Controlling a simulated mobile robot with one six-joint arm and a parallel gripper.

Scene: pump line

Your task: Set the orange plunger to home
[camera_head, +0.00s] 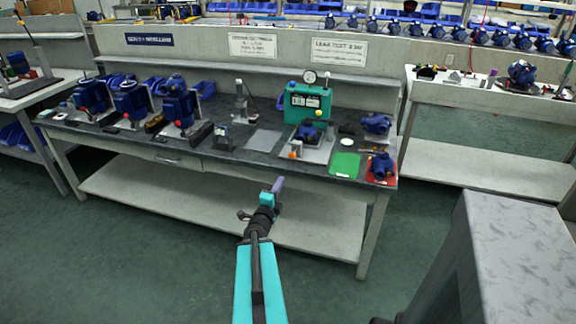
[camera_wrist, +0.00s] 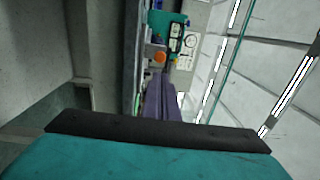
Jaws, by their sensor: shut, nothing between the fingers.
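The orange plunger (camera_head: 296,145) is a small orange part at the front left of the leak-test fixture on the workbench. A round orange part also shows just beyond my fingers in the wrist view (camera_wrist: 160,57), and I take it for the same plunger. My gripper (camera_head: 278,184) is in front of the bench edge, apart from the plunger and a little to its left. Its purple fingers (camera_wrist: 162,98) are shut and empty. The plunger's exact travel position is too small to tell. A blue pump (camera_head: 308,133) sits in the fixture behind it.
The teal leak-test box (camera_head: 307,103) with a gauge stands behind the fixture. A green mat (camera_head: 345,165) and a red mat (camera_head: 381,178) with a blue pump lie to the right. Several blue pumps stand at left. A grey plate (camera_head: 263,142) lies left of the fixture.

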